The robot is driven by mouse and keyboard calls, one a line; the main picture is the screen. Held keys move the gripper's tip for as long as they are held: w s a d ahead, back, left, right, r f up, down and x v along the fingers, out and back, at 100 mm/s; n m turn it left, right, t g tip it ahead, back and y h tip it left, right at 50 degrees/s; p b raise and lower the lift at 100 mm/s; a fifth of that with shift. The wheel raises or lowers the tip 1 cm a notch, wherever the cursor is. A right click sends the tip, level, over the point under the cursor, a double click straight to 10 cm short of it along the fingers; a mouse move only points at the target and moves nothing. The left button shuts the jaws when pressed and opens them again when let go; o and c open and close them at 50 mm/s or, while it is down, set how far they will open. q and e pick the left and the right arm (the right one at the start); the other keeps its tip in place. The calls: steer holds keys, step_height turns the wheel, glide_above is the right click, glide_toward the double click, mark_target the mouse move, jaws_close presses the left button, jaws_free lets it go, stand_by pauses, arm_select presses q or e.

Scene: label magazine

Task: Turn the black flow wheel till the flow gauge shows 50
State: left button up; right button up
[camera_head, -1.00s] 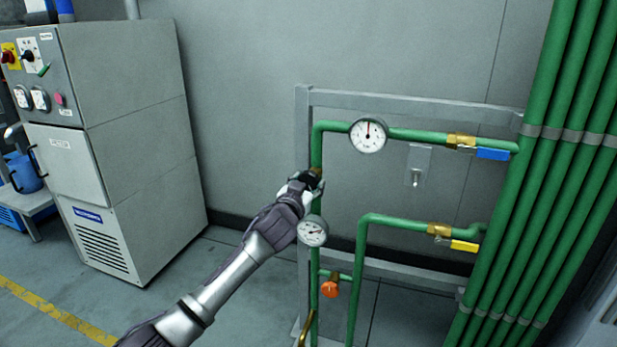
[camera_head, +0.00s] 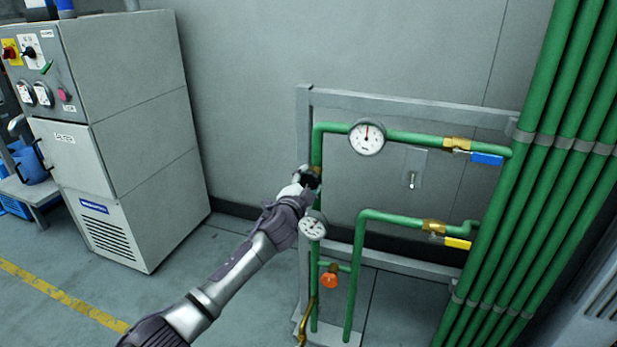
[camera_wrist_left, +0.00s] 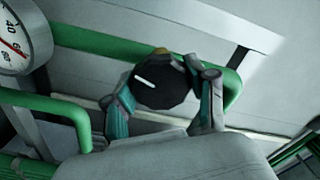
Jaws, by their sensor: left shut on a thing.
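My left gripper (camera_head: 308,178) is shut on the black flow wheel (camera_wrist_left: 160,82), with one finger on each side of it. In the left wrist view the wheel is a dark many-sided knob with a white mark pointing up-left. In the head view the gripper mostly hides it. A round white gauge (camera_head: 367,137) on the upper green pipe has its needle pointing about straight up. A second gauge (camera_head: 312,228) sits just below the gripper. A cut-off gauge (camera_wrist_left: 22,38) with a red needle shows in the left wrist view; its exact reading is unclear.
Blue (camera_head: 487,159) and yellow (camera_head: 458,243) lever valves are at the right of the pipes. An orange knob (camera_head: 329,280) is low on the pipework. Thick green pipes (camera_head: 545,190) stand at the right. A grey cabinet (camera_head: 150,120) stands at the left.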

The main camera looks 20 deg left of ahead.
arm_select(q)
steer(key=shift+m+p, duration=0.35)
steer(key=shift+m, duration=0.75)
arm_select(e)
steer(key=shift+s+d+f, duration=0.1)
steer(key=shift+s+f, duration=0.3)
steer(key=shift+f, duration=0.3)
steer(key=shift+s+f, duration=0.35)
steer(key=shift+f, duration=0.35)
arm_select(q)
steer(key=o, duration=1.2)
steer(key=s, duration=1.2)
steer(key=shift+a, duration=0.2)
